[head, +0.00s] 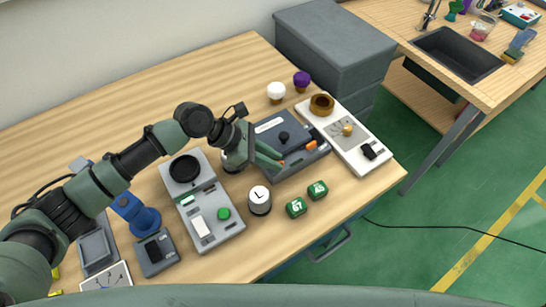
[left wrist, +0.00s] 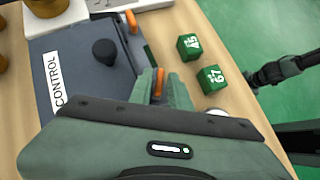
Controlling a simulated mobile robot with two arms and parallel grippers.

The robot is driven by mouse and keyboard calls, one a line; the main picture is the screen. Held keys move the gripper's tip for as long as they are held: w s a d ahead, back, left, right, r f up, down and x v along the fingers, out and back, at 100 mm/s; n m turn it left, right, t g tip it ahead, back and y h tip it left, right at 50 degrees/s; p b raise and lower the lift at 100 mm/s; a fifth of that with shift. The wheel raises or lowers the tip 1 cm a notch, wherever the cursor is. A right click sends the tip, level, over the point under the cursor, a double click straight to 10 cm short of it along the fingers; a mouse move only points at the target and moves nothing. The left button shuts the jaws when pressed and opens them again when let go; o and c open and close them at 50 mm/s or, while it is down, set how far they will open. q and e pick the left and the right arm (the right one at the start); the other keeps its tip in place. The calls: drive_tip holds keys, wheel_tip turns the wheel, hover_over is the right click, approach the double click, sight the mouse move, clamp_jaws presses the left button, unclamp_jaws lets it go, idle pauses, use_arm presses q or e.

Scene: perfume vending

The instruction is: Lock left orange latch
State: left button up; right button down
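The dark blue-grey control box (head: 284,131) lies on the wooden table with a black knob (head: 284,138) on its lid. It also shows in the left wrist view (left wrist: 80,85), labelled CONTROL. Two orange latches sit along its front edge. The right latch (head: 311,145) is clear of my gripper.
Green cubes (head: 297,207) (head: 318,190) and a round L-marked button (head: 260,199) stand in front of the box. A white panel (head: 371,160) is close on its right, a grey device (head: 208,222) on its left. The table's front edge is near.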

use_arm(q)
drive_tip(key=shift+d+f, duration=0.1)
drive_tip(key=shift+f, duration=0.05)
clamp_jaws()
